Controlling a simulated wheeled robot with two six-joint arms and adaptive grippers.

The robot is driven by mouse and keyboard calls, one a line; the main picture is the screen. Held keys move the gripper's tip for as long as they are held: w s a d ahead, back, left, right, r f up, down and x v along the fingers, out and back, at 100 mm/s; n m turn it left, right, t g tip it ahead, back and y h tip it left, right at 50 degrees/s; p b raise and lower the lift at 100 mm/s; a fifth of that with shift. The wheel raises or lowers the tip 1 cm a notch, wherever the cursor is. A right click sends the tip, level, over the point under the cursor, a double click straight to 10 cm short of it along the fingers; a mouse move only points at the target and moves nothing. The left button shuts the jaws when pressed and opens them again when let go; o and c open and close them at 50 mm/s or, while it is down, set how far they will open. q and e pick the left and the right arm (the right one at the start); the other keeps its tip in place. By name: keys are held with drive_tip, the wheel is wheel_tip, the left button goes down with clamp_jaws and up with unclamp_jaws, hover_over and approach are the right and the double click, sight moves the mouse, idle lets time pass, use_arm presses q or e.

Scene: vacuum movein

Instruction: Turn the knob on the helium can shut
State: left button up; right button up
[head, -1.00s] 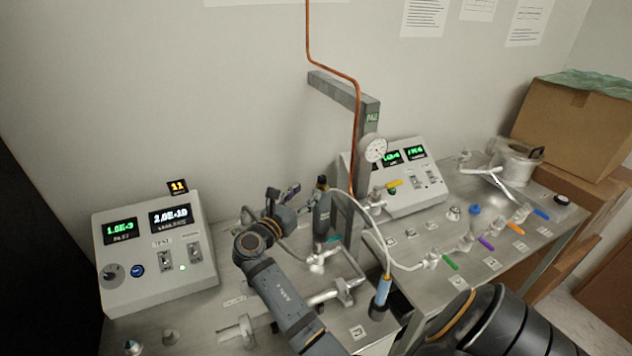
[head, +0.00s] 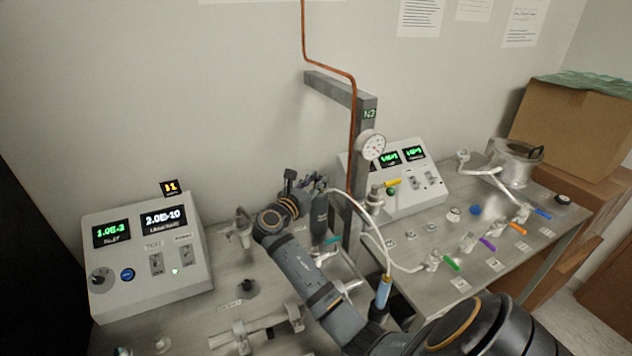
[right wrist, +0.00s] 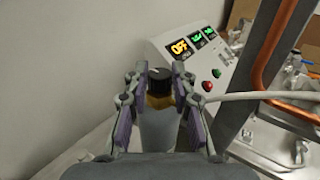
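The helium can (head: 319,222) is a dark grey cylinder standing upright beside the grey post in the head view. In the right wrist view the can's pale body (right wrist: 158,130) shows below a brass valve (right wrist: 159,95) topped by a black knob (right wrist: 158,74). My right gripper (head: 306,183) is at the can's top in the head view, partly covering it. In the right wrist view its fingers (right wrist: 159,80) are open, one on each side of the knob and valve. Small gaps seem to show; contact cannot be told. My left gripper is not in view.
A white hose (head: 376,220) runs from the can's top to a blue-handled wand (head: 383,292). The grey post (head: 364,150) with a gauge (head: 371,144) stands close right of the can. A control box (head: 150,255) stands left. Valves with coloured handles fill the right bench.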

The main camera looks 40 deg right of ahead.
clamp_jaws()
drive_tip(key=shift+r+t+p, duration=0.15)
drive_tip(key=shift+t+p, duration=0.15)
drive_tip(key=shift+p, duration=0.3)
drive_tip(key=n+t+y+p, duration=0.1)
drive_tip(key=t+p, duration=0.1)
drive_tip(key=n+t+y+p, duration=0.1)
drive_tip(key=n+p, duration=0.1)
drive_tip(key=n+t+y+p, duration=0.1)
drive_tip(key=t+p, duration=0.1)
drive_tip(key=p, duration=0.1)
drive_tip(key=shift+s+d+r+n+t+y, duration=0.15)
drive_tip(key=shift+s+d+n+t+y, duration=0.05)
drive_tip(key=shift+s+n+t+y, duration=0.15)
drive_tip(key=shift+s+d+f+n+t+y+p, duration=0.1)
drive_tip(key=shift+f+n+t+y+p, duration=0.1)
drive_tip(key=shift+n+t+y+p, duration=0.7)
drive_tip(key=shift+d+f+n+t+y, duration=0.1)
drive_tip(key=shift+n+t+y, duration=0.85)
drive_tip(key=shift+y, duration=0.7)
drive_tip(key=o, duration=0.8)
unclamp_jaws()
drive_tip(key=shift+c, duration=0.2)
drive_tip(key=shift+s, duration=0.1)
drive_tip(key=v, duration=1.2)
